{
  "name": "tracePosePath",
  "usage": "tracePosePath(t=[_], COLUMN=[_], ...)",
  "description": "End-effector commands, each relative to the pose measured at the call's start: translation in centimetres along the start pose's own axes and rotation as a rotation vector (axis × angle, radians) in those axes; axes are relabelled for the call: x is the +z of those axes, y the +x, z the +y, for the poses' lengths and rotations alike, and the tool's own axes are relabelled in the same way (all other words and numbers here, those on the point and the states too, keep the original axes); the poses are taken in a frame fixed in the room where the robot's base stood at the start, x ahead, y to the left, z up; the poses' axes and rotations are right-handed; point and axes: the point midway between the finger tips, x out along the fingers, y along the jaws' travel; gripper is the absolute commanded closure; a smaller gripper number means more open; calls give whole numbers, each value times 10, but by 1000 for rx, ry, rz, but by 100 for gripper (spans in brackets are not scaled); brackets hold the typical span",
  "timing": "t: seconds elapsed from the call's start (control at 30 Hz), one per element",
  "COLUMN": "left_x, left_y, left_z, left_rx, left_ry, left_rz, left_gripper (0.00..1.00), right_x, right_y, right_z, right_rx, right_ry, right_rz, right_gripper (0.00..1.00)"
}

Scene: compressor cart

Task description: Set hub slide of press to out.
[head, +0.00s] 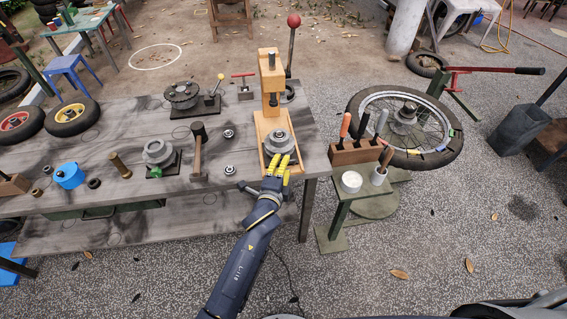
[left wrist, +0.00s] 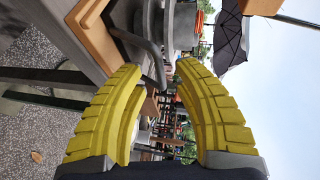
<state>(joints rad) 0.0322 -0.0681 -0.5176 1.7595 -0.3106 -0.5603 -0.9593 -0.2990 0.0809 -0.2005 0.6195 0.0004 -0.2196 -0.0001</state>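The press (head: 271,80) is an orange frame at the table's right end, with a red-knobbed lever (head: 293,22) behind it. A grey hub (head: 280,141) sits on the press's low orange base, on the near side of the upright. My left gripper (head: 279,161) is at the near end of this base, its yellow fingers apart. In the left wrist view, the open fingers (left wrist: 160,67) have a bent grey handle (left wrist: 151,58) between or just beyond their tips, with the hub (left wrist: 180,27) behind it. Contact with the handle cannot be told. My right gripper is out of view.
A tool rack (head: 355,153) stands right of the press, with a white cup (head: 351,181) nearby. A hammer (head: 199,150) and a flanged hub (head: 158,153) stand on the table to the left. A spoked wheel (head: 380,105) is at the right.

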Motion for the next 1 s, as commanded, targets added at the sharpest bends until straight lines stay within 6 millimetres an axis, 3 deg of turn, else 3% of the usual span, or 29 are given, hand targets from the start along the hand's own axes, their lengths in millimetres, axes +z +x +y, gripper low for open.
tracePosePath(t=[0.3,0.5,0.7,1.0], left_x=[0,0,0,0], left_y=[-57,-84,-99,-103], left_z=[1,1,1,1], left_rx=[2,3,2,2], left_ry=[0,0,-1,0], left_rz=[1,1,1,1], left_gripper=[69,69,69,69], right_x=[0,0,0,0], right_y=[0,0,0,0], right_z=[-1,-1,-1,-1], right_rx=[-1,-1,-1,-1], right_ry=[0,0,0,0], right_rz=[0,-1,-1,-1], right_gripper=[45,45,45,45])
